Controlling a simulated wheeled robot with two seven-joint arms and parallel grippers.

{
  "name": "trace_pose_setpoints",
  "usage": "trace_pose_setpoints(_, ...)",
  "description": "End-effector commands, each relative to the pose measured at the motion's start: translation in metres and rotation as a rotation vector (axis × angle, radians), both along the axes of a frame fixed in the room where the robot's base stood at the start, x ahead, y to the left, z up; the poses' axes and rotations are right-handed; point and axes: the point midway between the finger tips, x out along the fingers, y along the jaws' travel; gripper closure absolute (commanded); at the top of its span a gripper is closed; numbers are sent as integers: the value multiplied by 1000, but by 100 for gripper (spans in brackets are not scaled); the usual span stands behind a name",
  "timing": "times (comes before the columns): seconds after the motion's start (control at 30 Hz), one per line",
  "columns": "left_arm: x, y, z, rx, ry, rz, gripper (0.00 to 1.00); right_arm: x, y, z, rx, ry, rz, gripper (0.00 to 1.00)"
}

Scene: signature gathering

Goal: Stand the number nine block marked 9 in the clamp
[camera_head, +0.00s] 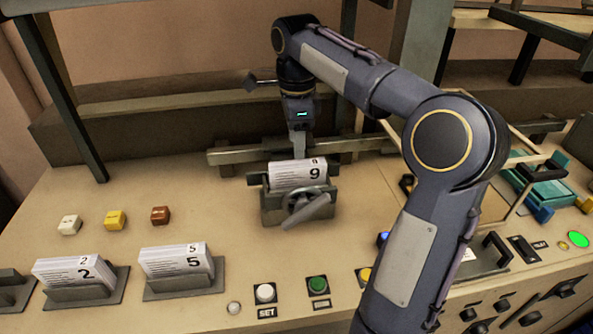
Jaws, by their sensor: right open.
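The white block marked 9 (296,175) stands upright, slightly tilted in the picture, in the grey clamp (272,209). Its lower part is hidden by the clamp's front and the lever. A grey lever (308,211) sits across the clamp's front. My right gripper (299,150) is open and points down at the block's top edge, just behind it. Its fingertips are partly hidden by the block, so I cannot tell whether they touch it. My left gripper is not in view.
Blocks marked 2 (75,270) and 5 (176,262) stand in holders at the front left. A rail (235,156) runs behind the clamp. Buttons, including a green one (318,285), line the front.

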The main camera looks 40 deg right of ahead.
Motion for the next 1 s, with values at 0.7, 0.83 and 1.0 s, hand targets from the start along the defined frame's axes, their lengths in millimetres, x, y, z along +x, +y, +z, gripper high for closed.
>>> trace_pose_setpoints(0.7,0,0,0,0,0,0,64,-157,120,-68,-103,-447,1444,51)
trace_pose_setpoints(0.83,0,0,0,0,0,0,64,-184,143,-96,-180,-564,1683,51)
trace_pose_setpoints(1.0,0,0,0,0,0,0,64,-200,159,-117,-245,-641,1835,51)
